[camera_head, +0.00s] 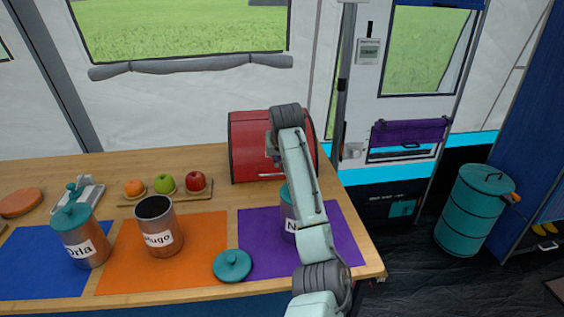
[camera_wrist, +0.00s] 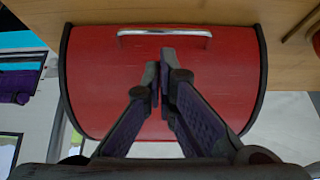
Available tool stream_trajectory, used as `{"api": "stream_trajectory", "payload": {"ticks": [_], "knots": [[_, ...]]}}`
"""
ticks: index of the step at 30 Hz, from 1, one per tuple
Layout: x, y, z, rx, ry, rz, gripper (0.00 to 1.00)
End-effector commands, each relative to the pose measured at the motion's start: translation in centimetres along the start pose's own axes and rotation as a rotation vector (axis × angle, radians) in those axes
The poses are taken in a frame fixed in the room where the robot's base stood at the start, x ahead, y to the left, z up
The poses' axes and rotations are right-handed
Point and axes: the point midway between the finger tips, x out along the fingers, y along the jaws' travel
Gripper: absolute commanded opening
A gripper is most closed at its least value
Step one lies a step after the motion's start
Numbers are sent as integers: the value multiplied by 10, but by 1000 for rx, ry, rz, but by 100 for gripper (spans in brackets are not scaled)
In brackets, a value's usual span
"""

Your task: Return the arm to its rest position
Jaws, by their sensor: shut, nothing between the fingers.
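My arm reaches across the wooden table toward a red bread box (camera_head: 250,150) at the back right. Its lid looks closed, and the box also fills much of the wrist view (camera_wrist: 100,85). My gripper (camera_wrist: 161,75) is shut and empty, its fingertips in front of the red lid, near the silver handle (camera_wrist: 165,32). I cannot tell whether they touch it. In the head view the fingers are mostly hidden behind my arm.
Canisters marked "Orla" (camera_head: 82,240) and "Hugo" (camera_head: 158,230) stand left; a third (camera_head: 287,215) is partly hidden by my arm. A loose teal lid (camera_head: 232,266) lies in front. A fruit board (camera_head: 165,197) sits behind. A teal barrel (camera_head: 472,210) stands on the floor right.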

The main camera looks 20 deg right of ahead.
Motion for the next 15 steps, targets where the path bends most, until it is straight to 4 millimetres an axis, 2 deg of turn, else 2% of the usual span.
{"api": "stream_trajectory", "payload": {"ticks": [3,9,15], "knots": [[-17,-1,14,-1,6,-1,0],[-42,0,30,0,5,0,0],[-50,0,35,0,2,1,0]]}}
